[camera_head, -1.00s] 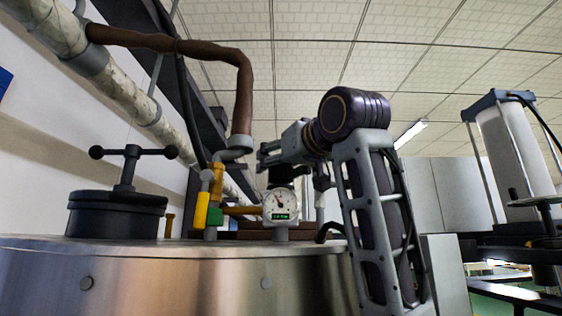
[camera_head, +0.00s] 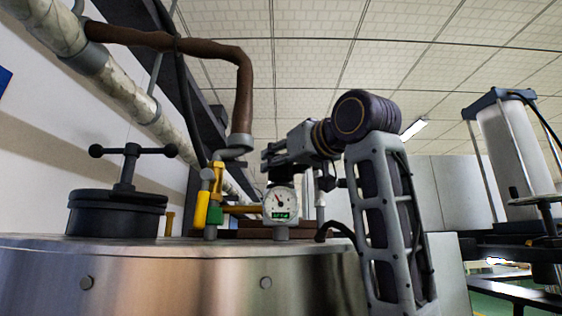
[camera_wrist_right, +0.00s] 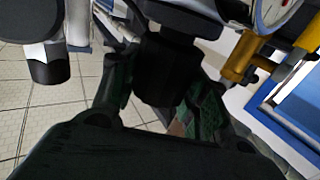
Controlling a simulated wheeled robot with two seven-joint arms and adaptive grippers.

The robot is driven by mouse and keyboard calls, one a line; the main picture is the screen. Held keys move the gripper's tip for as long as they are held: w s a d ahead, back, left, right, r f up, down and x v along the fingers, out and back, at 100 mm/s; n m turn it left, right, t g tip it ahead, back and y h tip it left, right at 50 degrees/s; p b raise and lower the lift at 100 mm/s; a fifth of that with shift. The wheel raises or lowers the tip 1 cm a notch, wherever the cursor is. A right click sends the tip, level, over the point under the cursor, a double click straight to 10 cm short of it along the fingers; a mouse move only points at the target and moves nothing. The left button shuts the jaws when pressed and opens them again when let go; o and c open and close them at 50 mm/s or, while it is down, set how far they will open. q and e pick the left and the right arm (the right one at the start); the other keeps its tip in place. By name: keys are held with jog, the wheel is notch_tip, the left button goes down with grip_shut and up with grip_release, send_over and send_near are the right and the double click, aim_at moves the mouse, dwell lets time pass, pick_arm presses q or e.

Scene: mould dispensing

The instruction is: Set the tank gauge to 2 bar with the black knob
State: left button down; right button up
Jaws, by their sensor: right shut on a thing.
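The round white tank gauge (camera_head: 279,203) stands on top of the steel tank (camera_head: 180,275). Its needle points up and to the left, and a small green digital readout sits below; its digits are too small to read. My right gripper (camera_head: 276,168) is just above and behind the gauge, its arm coming in from the right. In the right wrist view the black knob (camera_wrist_right: 168,68) is between the two fingers of my right gripper (camera_wrist_right: 160,98), which are shut on it. Part of the gauge face (camera_wrist_right: 272,12) shows at the top right there. My left gripper is not in view.
A yellow-handled valve (camera_head: 202,208) with a green body stands left of the gauge. A black clamped lid (camera_head: 117,210) is farther left on the tank. A brown pipe (camera_head: 243,95) comes down behind the valve.

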jog(key=shift+n+g+y+p, duration=0.35)
jog(key=shift+n+g+y, duration=0.45)
jog(key=shift+n+y, duration=0.25)
jog(key=shift+n+g+y+p, duration=0.4)
jog(key=shift+n+g+y, duration=0.45)
jog(key=shift+g+y, duration=0.2)
jog(key=o, duration=1)
jog(key=shift+d, duration=0.15)
jog(key=v, duration=1.2)
